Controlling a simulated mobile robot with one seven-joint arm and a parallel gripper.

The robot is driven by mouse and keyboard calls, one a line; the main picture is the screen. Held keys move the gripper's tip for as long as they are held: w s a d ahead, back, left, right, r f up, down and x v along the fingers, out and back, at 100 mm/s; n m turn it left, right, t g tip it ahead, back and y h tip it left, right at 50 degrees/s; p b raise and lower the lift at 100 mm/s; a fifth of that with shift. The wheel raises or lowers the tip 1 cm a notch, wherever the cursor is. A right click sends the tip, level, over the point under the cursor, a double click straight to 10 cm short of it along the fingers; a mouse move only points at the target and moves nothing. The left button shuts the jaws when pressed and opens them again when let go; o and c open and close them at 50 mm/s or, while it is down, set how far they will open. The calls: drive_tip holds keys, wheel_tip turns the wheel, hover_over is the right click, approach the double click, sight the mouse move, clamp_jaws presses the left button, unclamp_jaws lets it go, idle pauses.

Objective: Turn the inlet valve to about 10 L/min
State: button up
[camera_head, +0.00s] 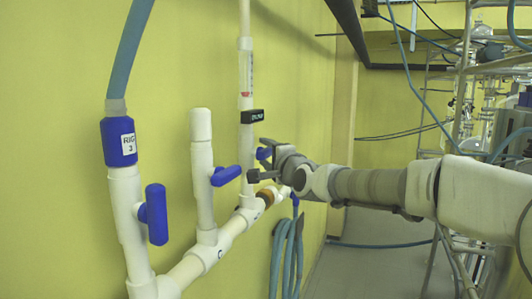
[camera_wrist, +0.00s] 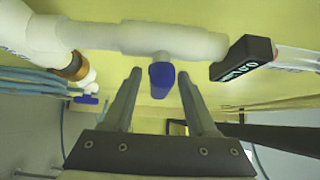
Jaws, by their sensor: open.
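The inlet valve's blue handle (camera_head: 263,153) sits on the white pipe riser below a black display (camera_head: 252,116) and a clear flow tube (camera_head: 246,80). In the wrist view the handle (camera_wrist: 161,79) points toward the camera from its white valve body (camera_wrist: 160,40). My gripper (camera_head: 262,165) is open, its fingers on either side of the handle, with a gap visible on each side. The display (camera_wrist: 243,58) appears to read 0.0 L/min, though its text is small and tilted. In the head view my gripper partly hides the handle.
Two other blue handles, one at left (camera_head: 155,214) and one in the middle (camera_head: 226,176), stick out from the white pipework. A blue hose (camera_head: 128,45) rises at left; coiled hoses (camera_head: 286,255) hang below my gripper. Glassware on a metal frame (camera_head: 462,90) stands at right.

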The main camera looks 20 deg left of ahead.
clamp_jaws()
idle(0.3)
